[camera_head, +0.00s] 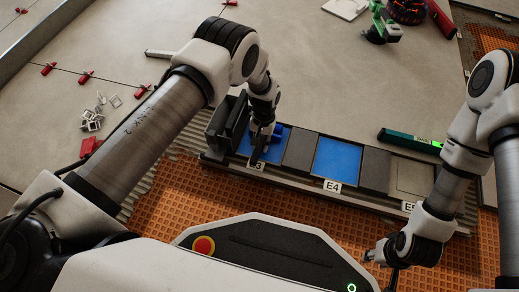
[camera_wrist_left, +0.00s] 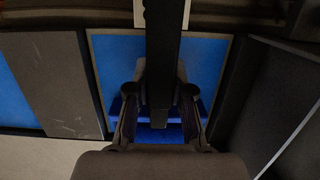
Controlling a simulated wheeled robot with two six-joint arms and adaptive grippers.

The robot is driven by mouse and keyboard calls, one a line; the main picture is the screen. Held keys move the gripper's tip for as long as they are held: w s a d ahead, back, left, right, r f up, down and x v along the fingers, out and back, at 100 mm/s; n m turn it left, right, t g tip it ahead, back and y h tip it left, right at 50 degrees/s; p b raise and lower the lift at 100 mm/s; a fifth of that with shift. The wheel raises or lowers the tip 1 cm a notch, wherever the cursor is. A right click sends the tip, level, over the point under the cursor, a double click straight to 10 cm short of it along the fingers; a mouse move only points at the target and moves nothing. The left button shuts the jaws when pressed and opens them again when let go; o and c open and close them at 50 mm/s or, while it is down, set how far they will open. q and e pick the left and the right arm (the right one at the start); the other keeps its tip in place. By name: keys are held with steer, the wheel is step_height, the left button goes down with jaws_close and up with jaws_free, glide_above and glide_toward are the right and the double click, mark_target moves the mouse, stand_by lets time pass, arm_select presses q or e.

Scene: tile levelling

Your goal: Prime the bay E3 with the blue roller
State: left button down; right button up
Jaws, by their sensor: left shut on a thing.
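My left gripper (camera_head: 262,132) is over bay E3 (camera_head: 272,152), at the left end of the rack, and is shut on the blue roller (camera_head: 277,132). In the left wrist view the roller's dark handle (camera_wrist_left: 163,50) runs between the fingers (camera_wrist_left: 158,100). Its blue roller part (camera_wrist_left: 190,114) lies crosswise at or just over the blue floor of the bay; I cannot tell if they touch. The bay's blue surface also shows in the left wrist view (camera_wrist_left: 115,62). The arm partly covers the E3 label. My right gripper (camera_head: 392,272) hangs low at the right, its fingers unclear.
Bay E4 (camera_head: 338,158) is blue and bay E5 (camera_head: 414,178) is bare grey. A dark upright holder (camera_head: 222,125) stands left of E3. A green-lit bar (camera_head: 410,141) lies behind the rack. Red clips (camera_head: 86,77) and white spacers (camera_head: 92,122) lie on the floor tiles.

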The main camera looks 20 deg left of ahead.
stand_by(0.3)
arm_select(q)
steer(key=shift+w+r+p, duration=0.1)
steer(key=shift+r+p, duration=1.15)
steer(key=shift+r, duration=0.15)
step_height(320, 180, up, 3)
steer(key=p, duration=0.2)
steer(key=shift+p, duration=0.3)
step_height(320, 180, up, 3)
steer(key=shift+f+p, duration=0.2)
steer(key=shift+p, duration=0.8)
steer(key=shift+f, duration=0.1)
arm_select(e)
step_height(320, 180, up, 7)
steer(key=shift+f, duration=0.15)
